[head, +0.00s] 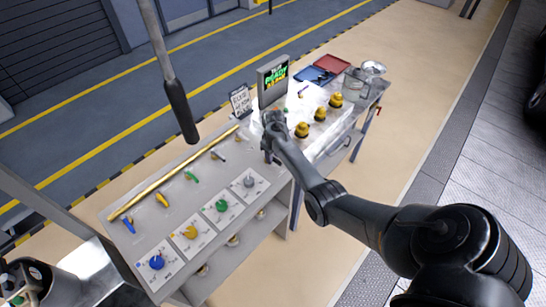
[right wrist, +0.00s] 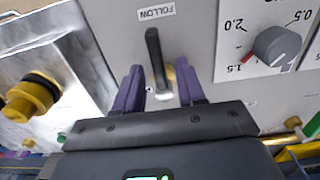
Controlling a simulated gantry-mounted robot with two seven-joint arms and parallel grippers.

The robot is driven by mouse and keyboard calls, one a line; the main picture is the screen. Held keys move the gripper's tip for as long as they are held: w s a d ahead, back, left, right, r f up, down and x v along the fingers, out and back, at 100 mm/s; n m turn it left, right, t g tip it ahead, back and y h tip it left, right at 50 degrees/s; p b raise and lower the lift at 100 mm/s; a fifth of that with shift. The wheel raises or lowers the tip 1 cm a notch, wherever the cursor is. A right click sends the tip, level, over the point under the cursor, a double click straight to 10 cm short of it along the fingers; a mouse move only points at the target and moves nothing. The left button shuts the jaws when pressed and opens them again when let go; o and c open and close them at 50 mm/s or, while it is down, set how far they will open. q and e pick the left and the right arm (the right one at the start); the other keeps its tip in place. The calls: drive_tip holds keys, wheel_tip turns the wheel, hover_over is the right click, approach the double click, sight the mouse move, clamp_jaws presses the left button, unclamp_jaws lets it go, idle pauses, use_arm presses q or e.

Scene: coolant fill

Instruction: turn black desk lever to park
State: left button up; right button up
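In the right wrist view a black lever (right wrist: 154,57) stands on the grey desk panel near a label reading FOLLOW, upside down in this view. My right gripper is above the desk in the head view (head: 269,146). In the right wrist view its two purple fingers (right wrist: 160,90) are apart, one on each side of the lever's lower end, with gaps visible. The lever is not clearly visible in the head view, where the gripper covers that area. My left gripper is not in view.
A grey knob (right wrist: 278,46) on a white plate is right of the lever in the wrist view. Yellow-capped fittings (head: 302,129) stand on the desk's far part. A small screen (head: 272,80) rises behind the gripper. Coloured levers and a long brass rod (head: 172,174) lie along the desk.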

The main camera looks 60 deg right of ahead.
drive_tip(key=c, duration=0.7)
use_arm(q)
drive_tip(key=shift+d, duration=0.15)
use_arm(e)
clamp_jaws()
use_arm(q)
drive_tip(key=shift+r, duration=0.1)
